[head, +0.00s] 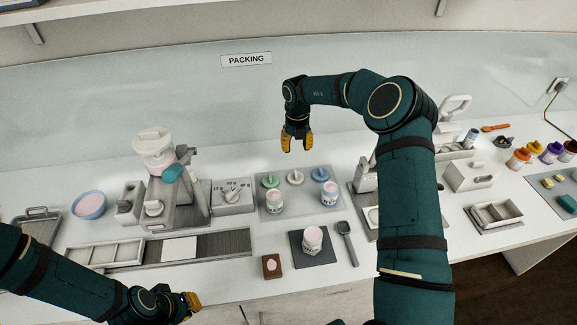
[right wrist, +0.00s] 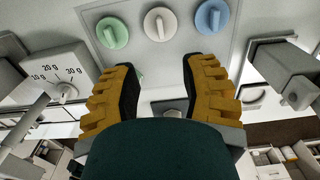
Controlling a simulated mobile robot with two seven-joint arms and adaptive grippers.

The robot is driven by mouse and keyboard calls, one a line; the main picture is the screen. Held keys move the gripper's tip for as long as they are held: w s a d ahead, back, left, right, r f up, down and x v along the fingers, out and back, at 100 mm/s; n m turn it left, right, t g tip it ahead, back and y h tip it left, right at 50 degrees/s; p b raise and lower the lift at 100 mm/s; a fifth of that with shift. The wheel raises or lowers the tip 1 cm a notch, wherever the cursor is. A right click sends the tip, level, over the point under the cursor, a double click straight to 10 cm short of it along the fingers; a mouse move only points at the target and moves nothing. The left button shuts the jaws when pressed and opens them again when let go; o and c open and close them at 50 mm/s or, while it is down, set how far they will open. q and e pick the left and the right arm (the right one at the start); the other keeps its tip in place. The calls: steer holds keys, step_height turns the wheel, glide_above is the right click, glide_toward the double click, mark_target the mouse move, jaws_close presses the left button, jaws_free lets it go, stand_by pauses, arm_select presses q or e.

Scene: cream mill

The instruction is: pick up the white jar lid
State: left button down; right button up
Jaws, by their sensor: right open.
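The white jar lid (head: 295,177) lies on a grey tray (head: 296,212) between a green lid (head: 270,181) and a blue lid (head: 321,174). In the right wrist view the white lid (right wrist: 160,23) is round with a raised grip bar, near the top edge beyond the fingertips. My right gripper (head: 297,145) is above and apart from the lid in the head view. Its yellow-orange fingers stand apart with nothing between them in the right wrist view (right wrist: 160,68). My left gripper (head: 191,304) is low at the counter's front left; its finger opening is unclear.
Two jars (head: 275,203) (head: 329,193) stand in front of the lids. Another jar (head: 312,240) stands on a dark plate. A dosing box (head: 233,195) is left of the tray, and grey equipment (head: 366,176) is right of it. A spoon (head: 346,238) lies near the front.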

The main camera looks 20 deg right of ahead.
mark_target(296, 173)
steer(key=f, duration=0.8)
steer(key=shift+s+f, duration=0.15)
steer(key=shift+s, duration=0.05)
steer(key=f, duration=0.5)
steer(key=shift+w+d+f, duration=0.1)
steer(key=shift+w, duration=0.2)
jaws_close()
